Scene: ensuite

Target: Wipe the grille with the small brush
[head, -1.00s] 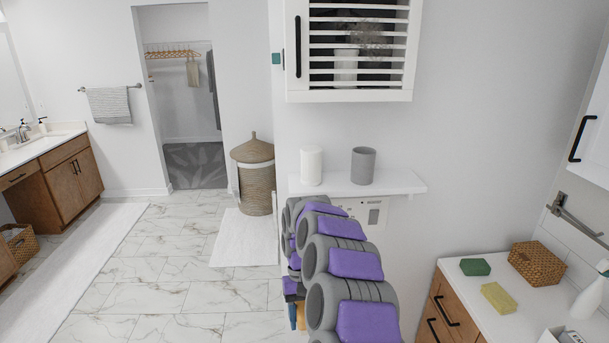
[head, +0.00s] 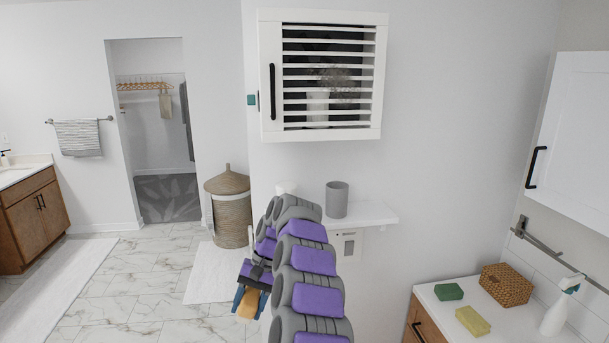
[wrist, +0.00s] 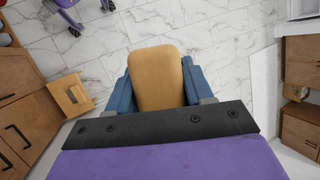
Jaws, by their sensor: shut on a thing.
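The slatted grille (head: 330,98) is the front of a white wall cabinet, upper middle of the head view. It has several horizontal white slats with dark gaps and a black handle at its left. My gripper (head: 250,298) hangs low in the head view, pointing down, below and left of the grille and well apart from it. Its blue fingers are shut on the small brush (wrist: 157,78), which shows as a tan, wood-coloured block in the wrist view. Its tan end also shows in the head view (head: 247,305). I cannot see bristles.
A white shelf (head: 375,214) with a grey cup (head: 337,199) and a white object partly behind my arm lies below the cabinet. A counter at right holds sponges (head: 473,320), a basket (head: 507,285) and a spray bottle (head: 558,307).

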